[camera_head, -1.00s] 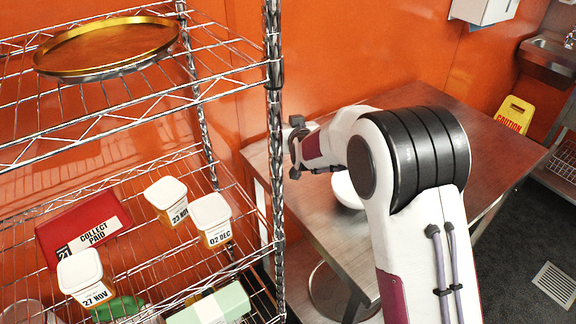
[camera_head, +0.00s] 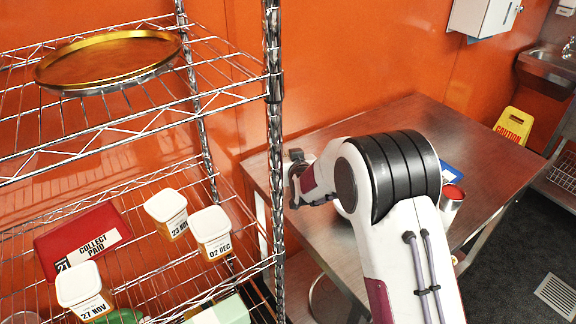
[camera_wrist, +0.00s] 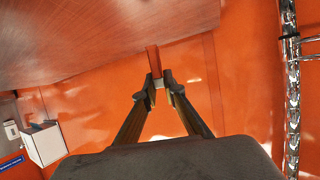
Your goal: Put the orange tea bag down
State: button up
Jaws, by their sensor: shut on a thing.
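A small orange strip, which looks like the orange tea bag (camera_wrist: 153,59), sticks out between the fingertips of my gripper (camera_wrist: 160,88) in the wrist view. In the head view my gripper (camera_head: 296,178) is in the air between the rack post and the steel table (camera_head: 420,120), near the table's left edge. The tea bag cannot be made out in that view.
A wire rack (camera_head: 272,140) on the left holds a golden tray (camera_head: 108,60), a red box (camera_head: 83,238) and several white-lidded tubs (camera_head: 211,224). A can (camera_head: 451,204) and a blue item (camera_head: 450,172) are on the table, beside my arm. The table's back right is clear.

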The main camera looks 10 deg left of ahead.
jog(key=shift+f, duration=1.85)
jog(key=shift+f, duration=0.15)
jog(key=o, duration=0.7)
jog(key=shift+v, duration=6.05)
